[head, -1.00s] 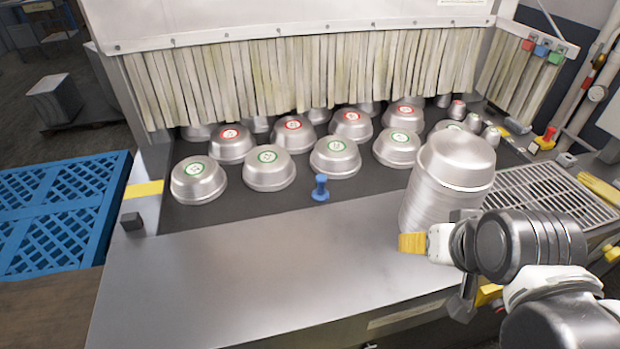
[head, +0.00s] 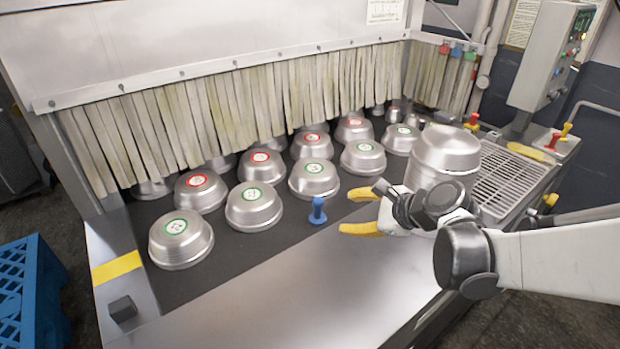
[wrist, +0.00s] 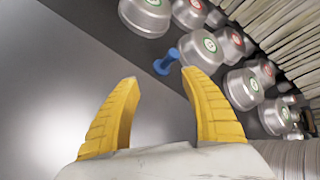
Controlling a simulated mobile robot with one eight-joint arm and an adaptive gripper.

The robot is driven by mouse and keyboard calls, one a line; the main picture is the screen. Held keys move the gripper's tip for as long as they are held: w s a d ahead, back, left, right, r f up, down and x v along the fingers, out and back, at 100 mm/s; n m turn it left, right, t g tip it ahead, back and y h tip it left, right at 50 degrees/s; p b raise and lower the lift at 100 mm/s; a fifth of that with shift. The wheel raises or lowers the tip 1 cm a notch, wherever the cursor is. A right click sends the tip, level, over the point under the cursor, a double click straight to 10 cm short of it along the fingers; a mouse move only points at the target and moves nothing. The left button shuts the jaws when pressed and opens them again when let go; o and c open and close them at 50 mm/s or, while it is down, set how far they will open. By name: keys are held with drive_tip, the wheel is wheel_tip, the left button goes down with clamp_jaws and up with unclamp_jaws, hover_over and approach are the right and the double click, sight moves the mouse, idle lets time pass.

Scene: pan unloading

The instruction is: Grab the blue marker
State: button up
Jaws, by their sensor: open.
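The blue marker (head: 317,211) stands upright on the dark belt near its front edge, beside the front row of pans. It also shows in the wrist view (wrist: 166,62), beyond and between my fingertips. My gripper (head: 352,211) has yellow fingers that are open and empty. In the head view it is just right of the marker, with the fingers pointing left toward it and a gap between. In the wrist view the open fingers (wrist: 160,75) frame bare metal and the marker's surroundings.
Several upturned metal pans with green labels (head: 254,207) and red labels (head: 201,194) stand behind and left of the marker. A pan stack (head: 446,150) stands behind my gripper. A strip curtain (head: 250,95) hangs at the back. The metal ledge (head: 300,290) in front is clear.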

sight(318, 206)
drive_tip(key=w+f+m, duration=0.1)
drive_tip(key=m, duration=0.1)
drive_tip(key=w+f+m+y, duration=0.1)
drive_tip(key=w+m, duration=0.1)
drive_tip(key=w+f+m+t+y, duration=0.1)
drive_tip(key=w+m, duration=0.1)
drive_tip(key=shift+d+f+m+b, duration=0.15)
drive_tip(key=shift+f+m+b, duration=0.15)
drive_tip(key=shift+f+b, duration=0.1)
drive_tip(key=shift+w+f+m+t, duration=0.35)
drive_tip(key=shift+w+m, duration=0.1)
drive_tip(key=shift+m, duration=0.15)
drive_tip(key=b+x, duration=0.2)
drive_tip(key=x, duration=0.3)
drive_tip(key=shift+a+f, duration=0.1)
drive_tip(key=shift+a, duration=0.25)
drive_tip(key=x, duration=0.1)
drive_tip(key=b+x, duration=0.1)
drive_tip(key=x, duration=0.1)
drive_tip(key=b+x, duration=0.1)
drive_tip(key=shift+s+a+f, duration=0.2)
drive_tip(key=shift+a+f, duration=0.15)
drive_tip(key=shift+f, duration=0.05)
drive_tip(key=shift+w+a+f, duration=0.1)
drive_tip(key=shift+w+a, duration=0.1)
drive_tip(key=shift+w, duration=0.05)
clamp_jaws()
